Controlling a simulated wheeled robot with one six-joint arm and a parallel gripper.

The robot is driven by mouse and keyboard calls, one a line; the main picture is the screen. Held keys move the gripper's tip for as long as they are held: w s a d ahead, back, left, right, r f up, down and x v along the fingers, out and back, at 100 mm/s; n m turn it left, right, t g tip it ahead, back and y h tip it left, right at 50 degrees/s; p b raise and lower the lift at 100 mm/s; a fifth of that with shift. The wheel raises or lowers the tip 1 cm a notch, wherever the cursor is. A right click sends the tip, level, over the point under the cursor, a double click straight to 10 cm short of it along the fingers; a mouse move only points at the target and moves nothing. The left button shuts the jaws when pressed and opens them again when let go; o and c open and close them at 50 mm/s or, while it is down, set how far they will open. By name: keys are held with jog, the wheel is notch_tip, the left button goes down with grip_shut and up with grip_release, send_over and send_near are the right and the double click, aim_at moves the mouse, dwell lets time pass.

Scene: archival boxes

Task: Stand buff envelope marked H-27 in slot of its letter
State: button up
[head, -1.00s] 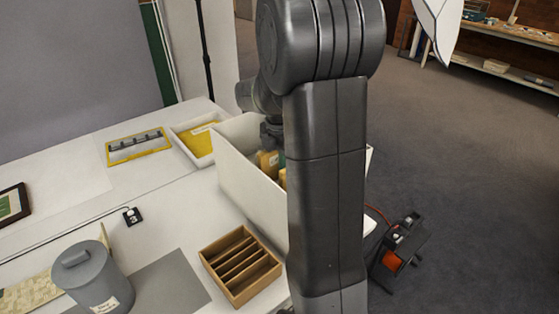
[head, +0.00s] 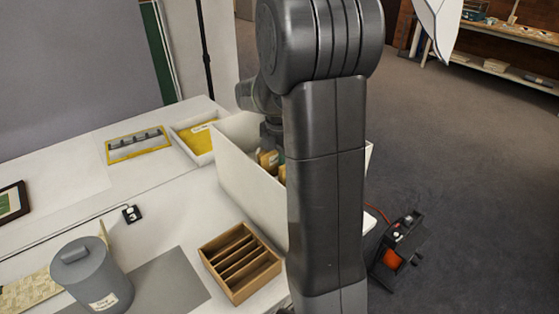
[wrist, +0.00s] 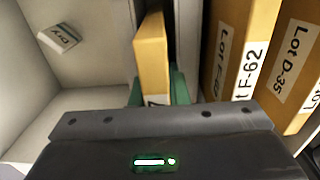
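In the wrist view, a buff envelope (wrist: 151,55) stands on edge between the green fingers of my gripper (wrist: 157,88), which look closed on its sides. Part of its white label shows what looks like a 7; my gripper's dark body hides the rest. The white box (head: 245,185) surrounds the gripper's end in the head view. In the wrist view, several buff envelopes stand at the right, including one marked F-62 (wrist: 250,70) and one marked Lot D-35 (wrist: 293,62). No slot letters are readable.
A wooden rack with several slots (head: 262,279) stands empty in front of the box. A grey lidded canister (head: 92,278) is at the left front. A tray with yellow contents (head: 197,140) sits behind the box. A small card (wrist: 59,38) lies inside the box's left part.

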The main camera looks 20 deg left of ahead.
jog(key=shift+s, duration=0.1)
jog(key=shift+o, duration=0.8)
notch_tip(320, 180, up, 14)
jog(key=shift+f+p, duration=0.1)
jog(key=shift+p, duration=0.45)
notch_tip(320, 180, up, 12)
jog(key=p, duration=1.1)
jog(key=shift+f, duration=0.15)
notch_tip(320, 180, down, 12)
jog(key=b, duration=1.1)
jog(key=shift+f, duration=1.15)
jog(key=shift+r, duration=0.15)
